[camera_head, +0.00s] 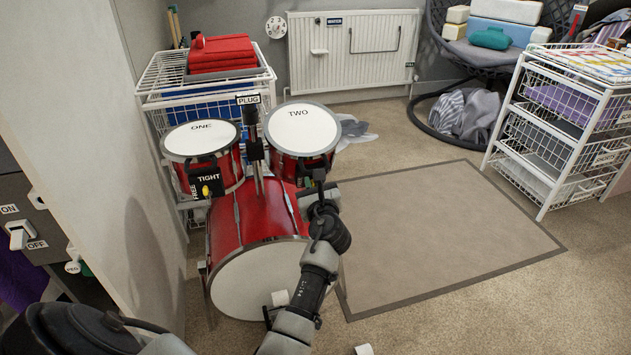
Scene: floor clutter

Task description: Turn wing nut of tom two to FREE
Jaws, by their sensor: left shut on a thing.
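A red drum set stands on the floor at centre left. Tom two (300,128) is the right-hand small drum, marked TWO on its white head. Tom one (200,140) is beside it on the left, with a yellow wing nut (206,190) on a black plate marked FREE and TIGHT. My left gripper (318,180) is at the front lower right of tom two, shut on its wing nut. My right gripper is not in view.
The bass drum (250,215) sits below the toms, with my left forearm passing in front of it. A beige mat (440,230) lies clear to the right. A wire rack (150,95) stands behind left, white wire drawers (545,135) far right, and a radiator (350,70) behind.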

